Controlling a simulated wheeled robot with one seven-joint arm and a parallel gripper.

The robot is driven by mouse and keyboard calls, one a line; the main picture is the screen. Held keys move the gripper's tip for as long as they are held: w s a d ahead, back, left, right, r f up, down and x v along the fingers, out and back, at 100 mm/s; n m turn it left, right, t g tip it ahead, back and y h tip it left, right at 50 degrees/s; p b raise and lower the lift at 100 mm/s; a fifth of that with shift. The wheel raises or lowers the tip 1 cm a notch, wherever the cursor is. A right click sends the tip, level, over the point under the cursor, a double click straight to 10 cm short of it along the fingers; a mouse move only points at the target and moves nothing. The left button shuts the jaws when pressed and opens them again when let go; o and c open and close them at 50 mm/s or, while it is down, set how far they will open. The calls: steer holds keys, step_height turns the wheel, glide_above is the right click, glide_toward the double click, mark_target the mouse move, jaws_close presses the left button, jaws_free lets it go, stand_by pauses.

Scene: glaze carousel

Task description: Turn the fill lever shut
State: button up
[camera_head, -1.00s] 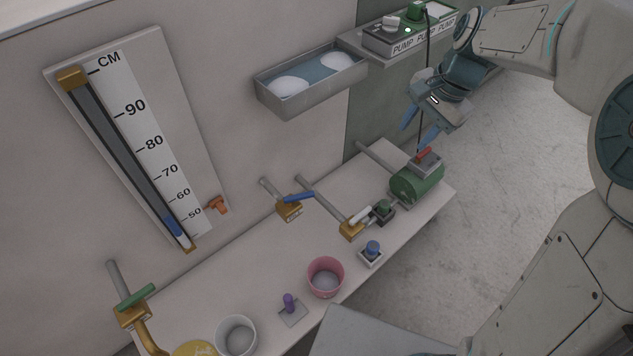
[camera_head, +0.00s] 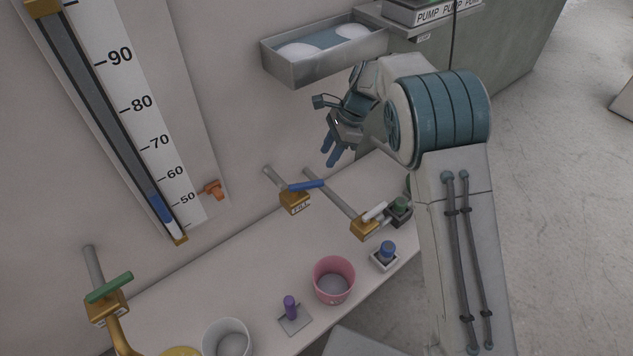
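The fill valve (camera_head: 294,203) is a brass block with a partly readable label, on a grey pipe from the wall. Its blue lever (camera_head: 306,186) points right, across the line of the pipe. My gripper (camera_head: 331,161) hangs above and to the right of the lever, with its blue fingers pointing down. The fingers are apart with nothing between them, and they do not touch the lever. The tall gauge (camera_head: 133,110) on the left wall has a blue part low in its tube, near the 50 mark.
A second brass valve with a white lever (camera_head: 375,211) stands to the right. A green-handled valve (camera_head: 108,288) is at far left. A wall tray (camera_head: 325,57) hangs above.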

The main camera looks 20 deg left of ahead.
mark_target(313, 182)
steer(key=b+x, duration=0.3)
steer(key=x, duration=0.7)
steer(key=shift+f, duration=0.1)
jaws_close()
